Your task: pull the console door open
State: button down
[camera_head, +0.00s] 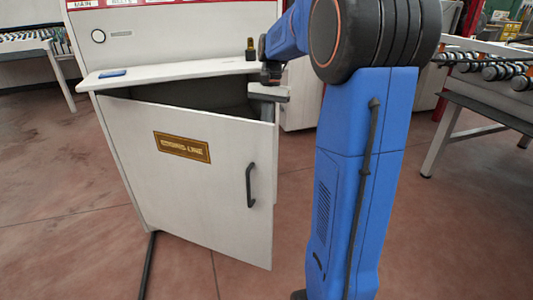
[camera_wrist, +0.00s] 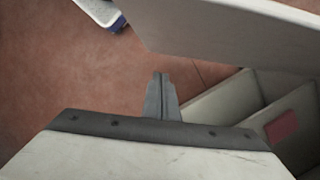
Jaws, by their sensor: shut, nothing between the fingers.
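The console door (camera_head: 190,200) is a white panel with a brown-gold label (camera_head: 182,147) and a dark vertical handle (camera_head: 251,185) near its right edge. It stands ajar, with a dark gap along its top and its right edge swung out from the console (camera_head: 180,72). My gripper (camera_head: 267,108) is at the door's top right corner, with its fingers partly hidden by the door. In the wrist view the fingers (camera_wrist: 162,97) are together and empty, between the door (camera_wrist: 230,30) and the console's open interior (camera_wrist: 225,108). Whether they touch the door I cannot tell.
A shelf (camera_head: 170,75) juts out above the door, with a small blue item (camera_head: 112,73) on it. A dark bottle (camera_head: 250,48) stands near its right end. A roller rack (camera_head: 480,85) stands at right. A reddish block (camera_wrist: 290,136) shows inside the console.

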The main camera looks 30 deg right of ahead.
aim_at(259, 163)
jog(key=s+a+f, duration=0.1)
jog(key=f, duration=0.2)
jog(key=s+a+f, duration=0.1)
jog(key=a+f, duration=0.1)
jog(key=f, duration=0.1)
jog(key=s+a+f, duration=0.1)
jog(key=a+f, duration=0.1)
jog(key=f, duration=0.1)
jog(key=shift+s+f, duration=0.25)
jog(key=shift+s, duration=0.1)
jog(key=shift+a, duration=0.15)
